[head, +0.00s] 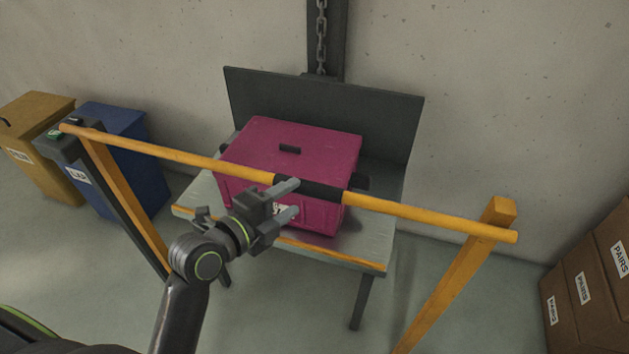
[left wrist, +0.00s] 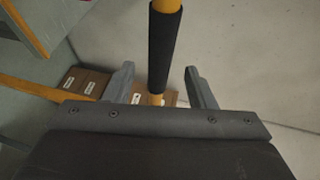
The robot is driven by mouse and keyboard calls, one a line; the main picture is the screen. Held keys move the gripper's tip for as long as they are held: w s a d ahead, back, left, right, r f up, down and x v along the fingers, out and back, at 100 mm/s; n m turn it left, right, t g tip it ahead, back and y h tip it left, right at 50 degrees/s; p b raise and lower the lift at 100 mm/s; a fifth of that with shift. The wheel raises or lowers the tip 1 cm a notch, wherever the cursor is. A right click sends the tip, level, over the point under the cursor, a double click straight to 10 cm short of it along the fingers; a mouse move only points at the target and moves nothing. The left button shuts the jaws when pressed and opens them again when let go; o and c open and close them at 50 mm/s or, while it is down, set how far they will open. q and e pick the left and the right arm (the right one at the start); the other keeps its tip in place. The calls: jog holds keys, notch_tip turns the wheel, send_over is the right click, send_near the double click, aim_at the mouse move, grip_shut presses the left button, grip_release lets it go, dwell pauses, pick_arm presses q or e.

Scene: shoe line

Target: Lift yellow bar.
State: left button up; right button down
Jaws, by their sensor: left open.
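The yellow bar (head: 420,217) runs across the head view from the upper left to the right, in front of a table. It has a black grip sleeve (head: 322,191) near its middle. My left gripper (head: 292,197) is open at the left end of the black sleeve. In the left wrist view, the yellow bar (left wrist: 166,5) and its black sleeve (left wrist: 164,50) lie between the two fingers of my left gripper (left wrist: 160,88). I cannot tell whether the fingers touch the bar. My right gripper is not in view.
The bar rests on a yellow post (head: 455,275) at right and a dark post (head: 70,150) at left. Behind it, a magenta box (head: 290,145) sits on a grey table (head: 372,243). Yellow (head: 35,115) and blue (head: 130,125) bins stand left; brown boxes (head: 590,270) stand right.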

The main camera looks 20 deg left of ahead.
aim_at(314, 184)
pick_arm(q)
jog(key=p+x, duration=0.1)
jog(key=x, duration=0.7)
jog(key=shift+f, duration=0.1)
jog(key=c, duration=0.5)
grip_shut()
